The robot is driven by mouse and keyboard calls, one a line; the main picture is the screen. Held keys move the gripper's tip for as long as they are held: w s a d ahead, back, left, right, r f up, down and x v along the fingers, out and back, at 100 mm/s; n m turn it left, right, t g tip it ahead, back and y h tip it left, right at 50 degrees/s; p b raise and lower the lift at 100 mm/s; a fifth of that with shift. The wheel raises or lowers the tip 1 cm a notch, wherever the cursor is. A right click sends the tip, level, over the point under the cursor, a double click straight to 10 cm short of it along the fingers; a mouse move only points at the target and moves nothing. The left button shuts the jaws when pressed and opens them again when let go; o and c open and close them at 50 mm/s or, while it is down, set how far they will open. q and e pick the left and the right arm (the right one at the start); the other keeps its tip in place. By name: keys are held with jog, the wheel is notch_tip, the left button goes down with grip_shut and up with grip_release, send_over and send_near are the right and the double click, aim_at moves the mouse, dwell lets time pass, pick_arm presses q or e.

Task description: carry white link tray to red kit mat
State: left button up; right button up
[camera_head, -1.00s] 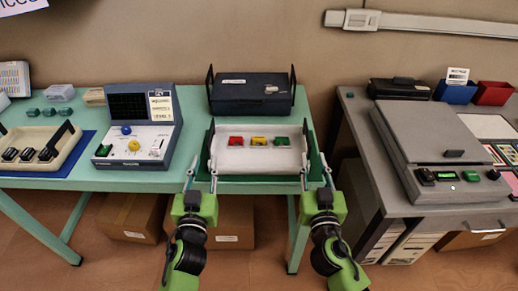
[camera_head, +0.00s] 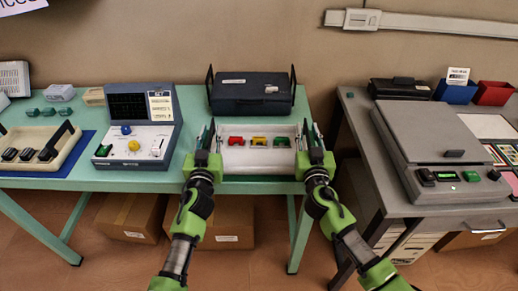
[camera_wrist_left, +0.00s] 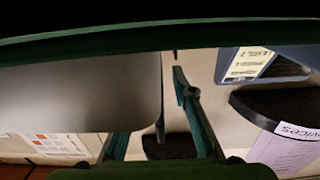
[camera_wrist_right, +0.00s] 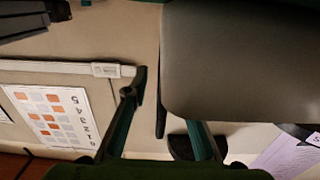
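The white link tray (camera_head: 234,161) sits on the teal table in the head view, with a red, a yellow and a green piece inside. My left gripper (camera_head: 206,146) is at its left end and my right gripper (camera_head: 313,144) at its right end, both over the tray's end handles. In the left wrist view a grey-white panel (camera_wrist_left: 80,90) covers part of one finger, and the fingers look spread. The right wrist view shows a similar panel (camera_wrist_right: 235,60) with spread fingers. Contact with the handles is unclear. I see no red kit mat.
A dark blue case (camera_head: 252,95) stands behind the tray. An instrument with a screen (camera_head: 140,130) is to the left, beside a cream tray (camera_head: 35,138) on a blue mat (camera_head: 70,157). A grey desk with a large grey machine (camera_head: 430,130) is to the right.

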pick_arm(q)
grip_shut()
pick_arm(e)
grip_shut()
pick_arm(q)
jog(key=shift+r, duration=0.1)
pick_arm(e)
jog(key=shift+r, duration=0.1)
